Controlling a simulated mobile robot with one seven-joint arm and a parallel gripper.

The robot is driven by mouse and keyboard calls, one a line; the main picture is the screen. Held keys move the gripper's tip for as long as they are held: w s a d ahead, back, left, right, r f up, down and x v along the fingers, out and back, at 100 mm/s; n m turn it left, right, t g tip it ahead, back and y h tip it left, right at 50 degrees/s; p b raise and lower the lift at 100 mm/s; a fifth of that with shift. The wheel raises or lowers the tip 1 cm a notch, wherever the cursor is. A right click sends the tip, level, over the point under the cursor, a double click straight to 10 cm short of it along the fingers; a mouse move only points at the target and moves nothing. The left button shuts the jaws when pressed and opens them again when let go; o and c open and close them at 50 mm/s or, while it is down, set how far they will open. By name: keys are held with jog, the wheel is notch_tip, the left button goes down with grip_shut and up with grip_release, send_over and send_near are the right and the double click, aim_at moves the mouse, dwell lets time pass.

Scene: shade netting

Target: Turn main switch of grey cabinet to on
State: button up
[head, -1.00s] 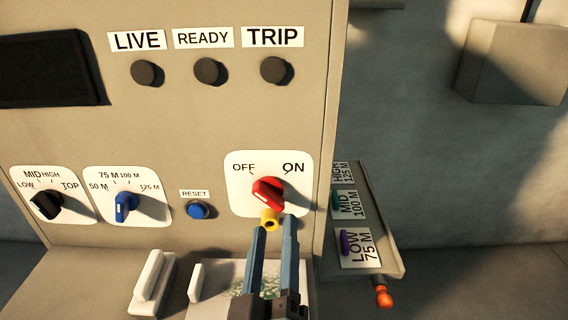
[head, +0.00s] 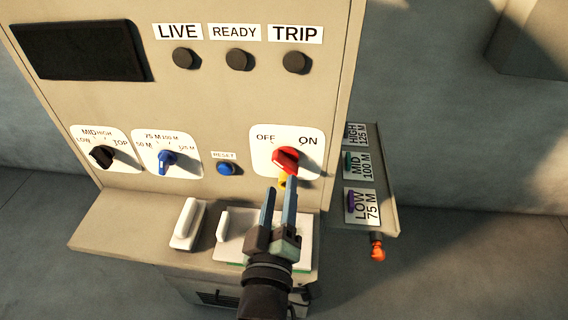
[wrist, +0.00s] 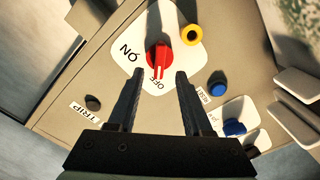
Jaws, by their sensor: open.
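The grey cabinet (head: 225,105) has a red main switch (head: 287,158) on a white plate (head: 258,153) marked OFF at upper left and ON at upper right. In the wrist view the red switch (wrist: 158,57) shows a white line that points toward the OFF mark. My gripper (head: 279,190) is open and empty, just below and in front of the switch. In the wrist view its fingers (wrist: 166,80) reach toward the switch with a gap between them. I cannot see any contact.
A yellow ring-shaped part (head: 282,182) sits just below the switch, partly hidden by my fingers. A blue reset button (head: 226,168), a blue selector (head: 167,160) and a black selector (head: 102,156) are to the left. A ledge with white handles (head: 187,223) juts out below.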

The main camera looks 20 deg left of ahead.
aim_at(285, 168)
jog(key=shift+p+x, duration=0.55)
jog(key=shift+x, duration=2.2)
grip_shut()
